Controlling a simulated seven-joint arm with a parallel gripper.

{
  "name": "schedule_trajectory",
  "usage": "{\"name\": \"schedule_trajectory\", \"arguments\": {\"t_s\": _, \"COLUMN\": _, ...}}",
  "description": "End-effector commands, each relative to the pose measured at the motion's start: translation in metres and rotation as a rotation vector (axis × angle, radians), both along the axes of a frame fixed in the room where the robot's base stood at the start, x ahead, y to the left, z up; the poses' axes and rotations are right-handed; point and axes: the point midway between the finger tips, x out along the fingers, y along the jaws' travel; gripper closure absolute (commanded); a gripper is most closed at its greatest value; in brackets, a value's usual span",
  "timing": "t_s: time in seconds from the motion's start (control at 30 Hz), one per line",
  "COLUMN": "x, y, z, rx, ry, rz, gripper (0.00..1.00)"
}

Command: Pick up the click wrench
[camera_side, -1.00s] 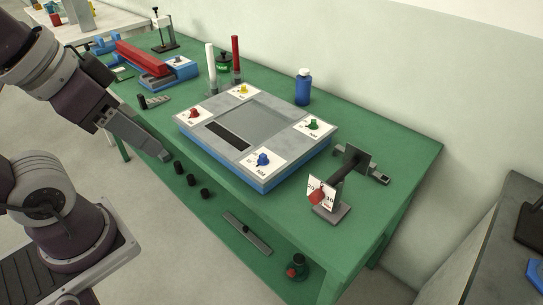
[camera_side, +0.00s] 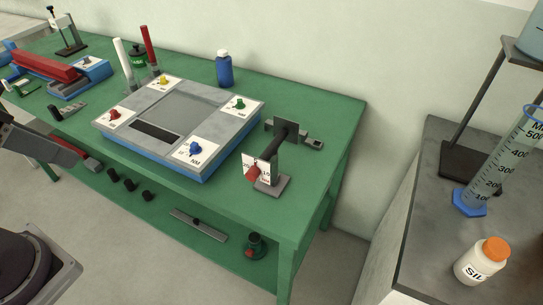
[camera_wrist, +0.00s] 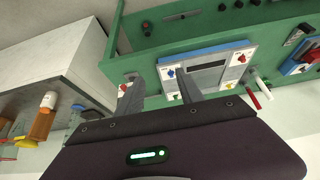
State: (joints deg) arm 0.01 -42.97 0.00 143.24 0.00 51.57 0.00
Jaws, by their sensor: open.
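I cannot tell for sure which thing is the click wrench. A dark bar with a red end (camera_side: 272,145) rests across a small stand with a white numbered label (camera_side: 270,182), at the right end of the green bench; the stand also shows in the wrist view (camera_wrist: 124,88). My gripper (camera_wrist: 160,92) is open and empty in the wrist view, its fingers spread over the bench's front region. In the side view only part of my arm shows at the left edge, well away from the bar.
A grey and blue panel with coloured knobs (camera_side: 178,112) fills the bench middle. Behind it stand a blue bottle (camera_side: 224,69) and a red rod (camera_side: 149,46). A grey counter at right holds a measuring cylinder (camera_side: 492,155) and an orange-capped jar (camera_side: 482,262). The bench has a lower shelf.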

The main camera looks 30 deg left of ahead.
Motion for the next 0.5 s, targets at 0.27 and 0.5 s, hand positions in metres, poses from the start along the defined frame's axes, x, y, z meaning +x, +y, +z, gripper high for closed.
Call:
{"name": "schedule_trajectory", "arguments": {"t_s": 0.27, "x": 0.0, "y": 0.0, "z": 0.0, "rx": 0.0, "ry": 0.0, "rz": 0.0, "gripper": 0.5}}
{"name": "schedule_trajectory", "arguments": {"t_s": 0.5, "x": 0.074, "y": -0.017, "z": 0.028, "rx": -0.006, "ry": 0.108, "rz": -0.059, "gripper": 0.5}}
